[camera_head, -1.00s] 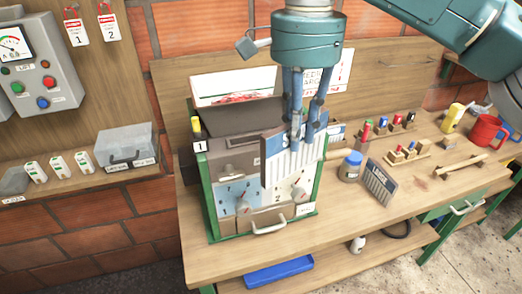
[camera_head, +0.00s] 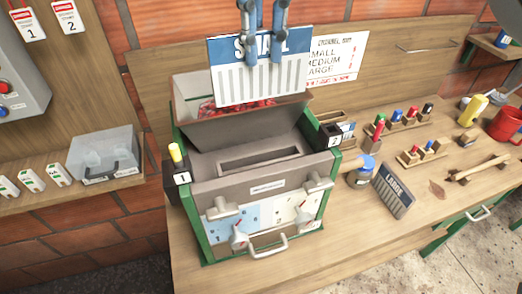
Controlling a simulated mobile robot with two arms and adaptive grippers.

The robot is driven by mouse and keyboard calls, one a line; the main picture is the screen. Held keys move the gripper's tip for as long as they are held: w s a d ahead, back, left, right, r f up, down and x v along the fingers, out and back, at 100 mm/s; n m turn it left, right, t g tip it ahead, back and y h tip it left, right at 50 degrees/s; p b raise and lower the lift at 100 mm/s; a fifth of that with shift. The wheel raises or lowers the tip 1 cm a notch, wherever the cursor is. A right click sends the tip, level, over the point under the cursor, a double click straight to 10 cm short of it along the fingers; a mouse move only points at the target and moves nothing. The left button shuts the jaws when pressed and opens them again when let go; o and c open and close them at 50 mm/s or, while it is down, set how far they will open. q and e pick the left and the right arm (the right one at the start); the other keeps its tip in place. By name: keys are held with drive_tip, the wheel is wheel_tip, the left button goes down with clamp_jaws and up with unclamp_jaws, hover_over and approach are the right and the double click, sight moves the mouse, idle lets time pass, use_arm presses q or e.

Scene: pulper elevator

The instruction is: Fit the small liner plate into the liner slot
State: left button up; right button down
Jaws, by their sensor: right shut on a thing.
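The small liner plate (camera_head: 222,72) is a blue and white ribbed plate whose partly covered label reads as SMALL. My right gripper (camera_head: 263,58) is shut on its upper part and holds it upright, its fingers hiding part of the label. In this view the plate shows above and behind the machine's opening, apart from the slot. The liner slot (camera_head: 262,159) is a long narrow recess in the grey top of the green-sided machine (camera_head: 318,165), and it looks empty. My left gripper is not in view.
A raised dark flap (camera_head: 225,126) stands behind the slot. Posts marked 1 (camera_head: 182,178) and 2 (camera_head: 333,140) flank the machine. The front right bench is mostly clear.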

sight(260, 87)
drive_tip(key=f, duration=0.2)
drive_tip(key=s+f+b, duration=0.1)
drive_tip(key=f, duration=0.1)
drive_tip(key=s+f, duration=0.1)
drive_tip(key=f, duration=0.1)
drive_tip(key=shift+a+f, duration=0.1)
drive_tip(key=f, duration=0.8)
drive_tip(key=shift+d+f, duration=0.2)
drive_tip(key=shift+f, duration=0.1)
drive_tip(key=shift+s+f+p, duration=0.15)
drive_tip(key=shift+f+p, duration=0.15)
drive_tip(key=f, duration=0.2)
drive_tip(key=w+f+p, duration=0.1)
drive_tip(key=shift+w+a+f, duration=0.15)
drive_tip(key=shift+a+f, duration=0.05)
drive_tip(key=shift+f, duration=0.15)
drive_tip(key=shift+s+d, duration=0.1)
drive_tip(key=shift+s, duration=0.25)
drive_tip(key=c, duration=1.6)
unclamp_jaws()
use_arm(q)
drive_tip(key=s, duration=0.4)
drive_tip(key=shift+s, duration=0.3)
use_arm(e)
drive_tip(key=shift+w, duration=0.2)
